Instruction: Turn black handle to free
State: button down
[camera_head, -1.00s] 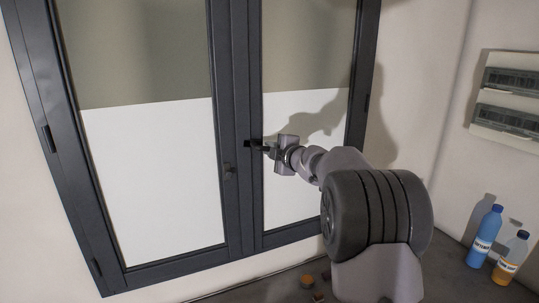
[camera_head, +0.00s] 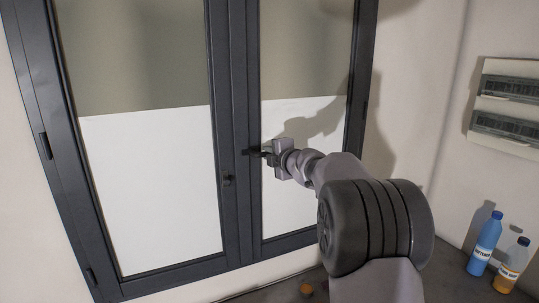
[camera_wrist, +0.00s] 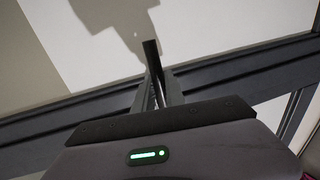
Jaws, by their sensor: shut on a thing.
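The black handle (camera_head: 248,151) is on the dark middle upright of the window, and only a small part of it shows. My gripper (camera_head: 264,152) is at the handle from the right and is shut on it. In the wrist view my gripper (camera_wrist: 157,88) shows as narrow dark fingers close together, against the dark frame. The handle's outline is hard to tell from the fingers there, and its exact angle is unclear.
The window (camera_head: 235,100) has two panes, each grey above and white below. A small dark knob (camera_head: 228,180) sits lower on the middle upright. A blue bottle (camera_head: 484,246) and an orange bottle (camera_head: 510,264) stand at the right, below a wall panel (camera_head: 508,105).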

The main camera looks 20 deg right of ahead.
jog(key=c, duration=1.4)
grip_release()
jog(key=s+r, duration=0.1)
jog(key=s, duration=0.4)
jog(key=s+r+b, duration=0.1)
jog(key=s, duration=0.5)
jog(key=s+r, duration=0.1)
jog(key=s, duration=0.5)
jog(key=shift+r, duration=0.2)
